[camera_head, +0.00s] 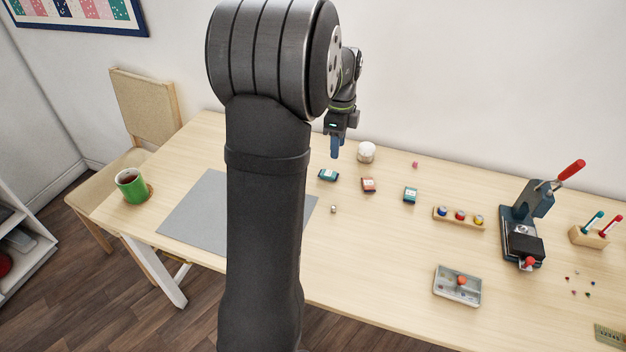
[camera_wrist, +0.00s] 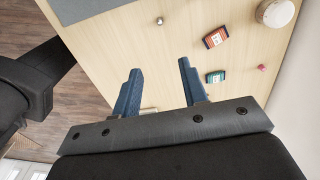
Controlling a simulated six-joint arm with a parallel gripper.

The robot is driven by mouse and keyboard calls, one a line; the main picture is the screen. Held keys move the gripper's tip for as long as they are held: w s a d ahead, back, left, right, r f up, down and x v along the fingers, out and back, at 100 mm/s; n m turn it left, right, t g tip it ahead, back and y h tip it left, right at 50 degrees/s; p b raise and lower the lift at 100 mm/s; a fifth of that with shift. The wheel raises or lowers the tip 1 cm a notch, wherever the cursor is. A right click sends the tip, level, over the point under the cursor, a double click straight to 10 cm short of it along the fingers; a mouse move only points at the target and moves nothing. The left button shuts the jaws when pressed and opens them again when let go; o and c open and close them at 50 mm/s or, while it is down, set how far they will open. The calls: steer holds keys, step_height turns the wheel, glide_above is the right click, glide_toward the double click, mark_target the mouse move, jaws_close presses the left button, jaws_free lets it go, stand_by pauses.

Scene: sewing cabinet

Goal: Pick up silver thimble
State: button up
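A small silver thimble (camera_head: 333,209) stands on the wooden table just right of the grey mat (camera_head: 192,212) in the head view. In the wrist view it shows near the top (camera_wrist: 160,20), past the fingertips and on bare wood. My gripper (camera_head: 335,150) hangs above the back of the table, with its blue fingers pointing down. In the wrist view, my gripper (camera_wrist: 159,68) has its two fingers apart, with nothing between them. It is clear of the thimble.
Small boxes, teal (camera_head: 328,174), red (camera_head: 368,185) and teal (camera_head: 410,195), lie near the thimble. A white round jar (camera_head: 366,152) and a pink piece (camera_head: 415,164) stand behind. A spool rack (camera_head: 447,219), tray (camera_head: 440,290) and press (camera_head: 519,225) are rightward.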

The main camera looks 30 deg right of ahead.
steer(key=n+t+h, duration=0.2)
steer(key=n+t, duration=0.1)
steer(key=n, duration=1.7)
glide_above(334, 207)
steer(key=a, duration=0.1)
steer(key=f, duration=1.8)
steer(key=shift+s, duration=0.4)
steer(key=shift+s+x, duration=0.2)
steer(key=shift+x, duration=1.15)
steer(key=shift+s+x, duration=0.15)
steer(key=shift+x, duration=1.25)
steer(key=shift+f, duration=0.1)
jaws_close()
